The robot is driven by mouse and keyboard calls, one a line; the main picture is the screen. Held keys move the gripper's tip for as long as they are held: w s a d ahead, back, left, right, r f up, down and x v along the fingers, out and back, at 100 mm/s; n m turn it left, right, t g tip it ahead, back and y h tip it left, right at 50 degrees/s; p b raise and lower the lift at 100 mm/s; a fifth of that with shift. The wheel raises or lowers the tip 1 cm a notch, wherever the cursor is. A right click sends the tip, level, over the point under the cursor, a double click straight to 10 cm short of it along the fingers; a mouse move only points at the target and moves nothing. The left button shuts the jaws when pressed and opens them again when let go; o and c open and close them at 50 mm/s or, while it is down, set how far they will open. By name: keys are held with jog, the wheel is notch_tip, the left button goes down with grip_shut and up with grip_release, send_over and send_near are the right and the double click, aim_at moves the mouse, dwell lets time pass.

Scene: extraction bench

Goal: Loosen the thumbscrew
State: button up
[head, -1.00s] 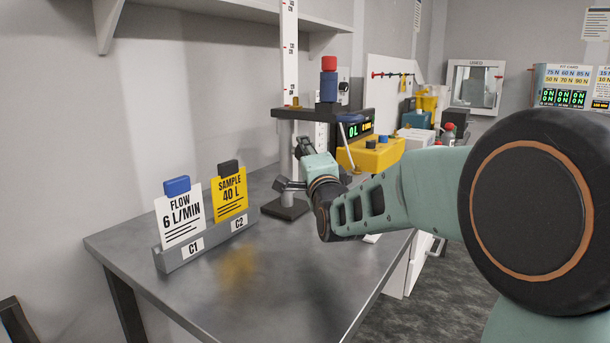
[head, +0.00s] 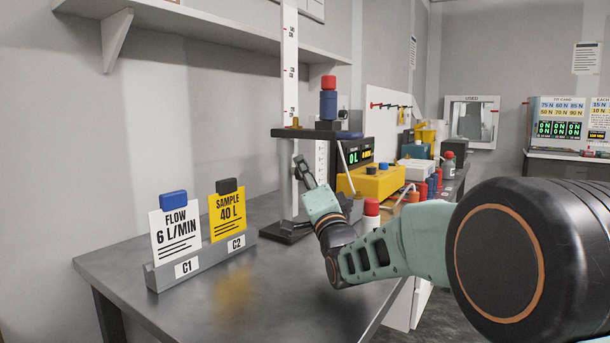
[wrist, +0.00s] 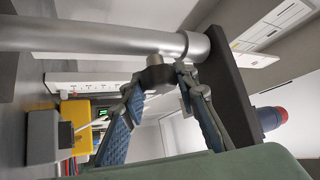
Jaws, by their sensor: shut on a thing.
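The thumbscrew is a small dark knob (wrist: 157,76) on the side of the thick metal post (wrist: 90,38), close to the dark platform (wrist: 232,85) in the wrist view. My gripper (wrist: 162,82) has a finger on each side of the knob and is shut on it. In the head view my gripper (head: 302,170) is at the post below the platform (head: 316,134), and it hides the thumbscrew there. A blue bottle with a red cap (head: 328,102) stands upright on the platform.
A tall white scale (head: 290,65) rises behind the platform. A yellow pump box (head: 372,181) and several red-capped bottles stand to the right. A card holder (head: 205,262) with FLOW and SAMPLE cards stands on the bench at the left. The bench's front middle is clear.

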jog(key=o, duration=1.2)
jog(key=shift+r+m+g+h+p, duration=0.4)
jog(key=shift+m+g+h+p, duration=0.25)
jog(key=shift+m+p, duration=0.55)
jog(key=m+g+h+p, duration=0.1)
jog(key=p, duration=0.2)
jog(key=shift+m, duration=0.3)
jog(key=m+g+p, duration=0.1)
jog(key=m+p, duration=0.1)
jog(key=p, duration=0.4)
jog(key=shift+f+g+h, duration=0.15)
jog(key=shift+g+h, duration=0.1)
jog(key=shift+h, duration=0.1)
jog(key=shift+g+p, duration=0.3)
jog(key=shift+p, duration=0.85)
jog(key=m+g+p, duration=0.2)
jog(key=m+p, duration=0.1)
jog(key=p, duration=0.8)
jog(key=shift+g, duration=0.3)
